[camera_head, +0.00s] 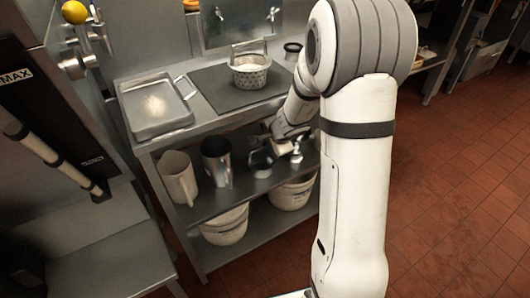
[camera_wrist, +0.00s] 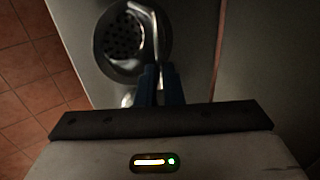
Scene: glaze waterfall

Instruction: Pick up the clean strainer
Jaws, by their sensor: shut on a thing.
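A metal strainer (camera_wrist: 123,38) with a perforated bottom shows in the wrist view, just beyond my fingers. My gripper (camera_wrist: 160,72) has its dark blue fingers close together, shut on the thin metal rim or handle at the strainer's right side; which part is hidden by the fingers. In the head view my arm reaches down to the middle shelf, where a small round metal piece (camera_head: 260,160) lies near my wrist; the fingertips are not clear there.
The middle shelf (camera_head: 222,196) also holds a white pitcher (camera_head: 178,178) and a dark metal cup (camera_head: 217,160). White buckets (camera_head: 225,226) stand below. A shallow metal tray (camera_head: 155,106) sits on the counter above. Red tiled floor (camera_head: 450,180) is open at right.

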